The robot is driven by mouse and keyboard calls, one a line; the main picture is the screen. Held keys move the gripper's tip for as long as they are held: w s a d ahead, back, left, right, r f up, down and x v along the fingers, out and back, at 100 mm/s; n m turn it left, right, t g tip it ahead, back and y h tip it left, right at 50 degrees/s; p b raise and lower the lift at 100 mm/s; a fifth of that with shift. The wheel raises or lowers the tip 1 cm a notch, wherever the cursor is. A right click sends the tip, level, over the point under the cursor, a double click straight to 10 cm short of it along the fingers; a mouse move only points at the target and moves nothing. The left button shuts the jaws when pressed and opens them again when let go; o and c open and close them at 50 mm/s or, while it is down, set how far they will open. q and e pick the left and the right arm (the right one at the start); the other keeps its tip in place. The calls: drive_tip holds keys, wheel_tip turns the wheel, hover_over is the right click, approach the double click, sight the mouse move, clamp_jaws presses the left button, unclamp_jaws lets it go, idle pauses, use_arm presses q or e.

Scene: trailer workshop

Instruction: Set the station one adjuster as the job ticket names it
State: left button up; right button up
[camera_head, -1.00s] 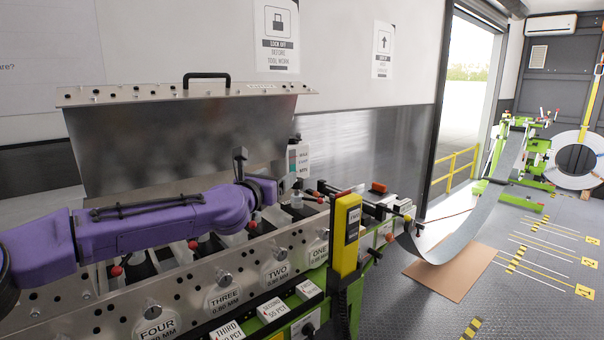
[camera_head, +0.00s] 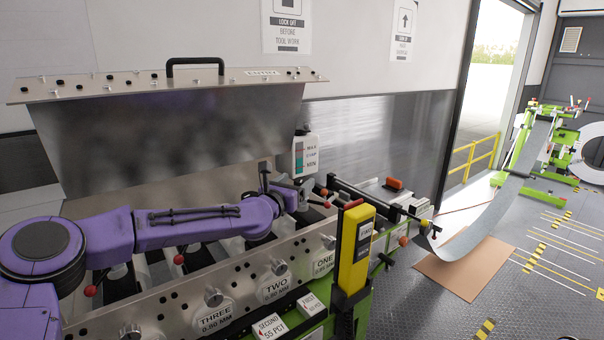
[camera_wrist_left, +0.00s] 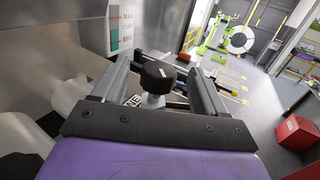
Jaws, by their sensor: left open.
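The station plates run along the machine's front, with the ONE plate (camera_head: 325,263) nearest the yellow handset and the TWO plate (camera_head: 275,287) to its left. A silver knob (camera_head: 328,242) sits at the top of the ONE plate. My left gripper (camera_head: 303,186) is over the machine near its right end, and its fingertips show poorly there. In the left wrist view, its fingers (camera_wrist_left: 162,82) are apart, with a black knob (camera_wrist_left: 157,75) on a metal stem seen between them. I cannot tell whether they touch it. My right gripper is not in view.
The raised lid (camera_head: 170,130) stands behind my left arm. A yellow handset (camera_head: 355,250) stands at the machine's front right. A MAX/MIN bottle (camera_head: 305,154) is close behind the gripper. A metal strip (camera_head: 480,225) sags to the right. A red box (camera_wrist_left: 297,133) shows in the wrist view.

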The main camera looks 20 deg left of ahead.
sight(305, 178)
use_arm(q)
drive_tip(key=w, duration=0.2)
drive_tip(key=w+d+f, duration=0.1)
drive_tip(key=w, duration=0.1)
drive_tip(key=w+f+p, duration=0.1)
drive_tip(key=w, duration=0.1)
drive_tip(key=shift+w+d, duration=0.2)
drive_tip(key=shift+w, duration=0.15)
drive_tip(key=shift+s+a+r, duration=0.25)
drive_tip(key=shift+s+r, duration=0.25)
drive_tip(key=shift+s, duration=0.15)
drive_tip(key=shift+w+d+f, duration=0.15)
drive_tip(key=shift+w, duration=0.1)
drive_tip(key=c, duration=1)
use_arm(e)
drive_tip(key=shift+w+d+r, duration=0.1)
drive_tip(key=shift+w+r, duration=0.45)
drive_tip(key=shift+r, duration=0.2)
